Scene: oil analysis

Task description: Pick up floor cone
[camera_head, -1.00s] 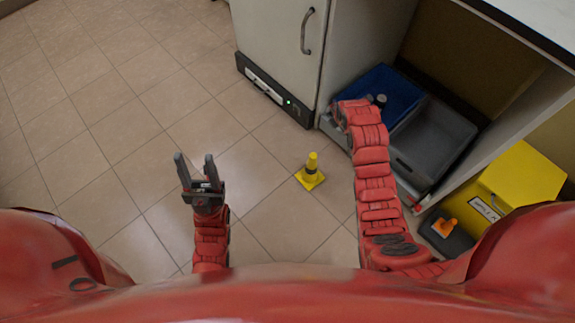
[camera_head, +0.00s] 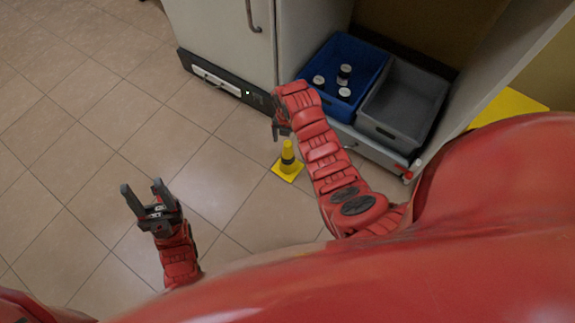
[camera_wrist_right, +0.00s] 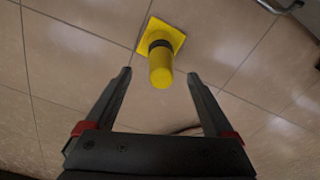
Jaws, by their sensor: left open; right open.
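The floor cone (camera_head: 288,160) is small and yellow with a dark band and a square base. It stands upright on the tiled floor, below and beside my right forearm in the head view. In the right wrist view the cone (camera_wrist_right: 162,62) lies ahead of the right gripper (camera_wrist_right: 160,78), its top seen between the two spread fingertips. The right gripper is open and empty, and does not touch the cone as far as I can tell. In the head view the right gripper (camera_head: 280,130) is partly hidden by its own wrist. My left gripper (camera_head: 146,190) is open and empty over the floor at left.
A blue bin (camera_head: 345,50) with several dark, white-capped bottles and a grey bin (camera_head: 420,85) sit under the counter at right. A pale cabinet (camera_head: 220,40) stands at the back. A yellow box (camera_head: 505,105) shows at far right. The floor at left is clear.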

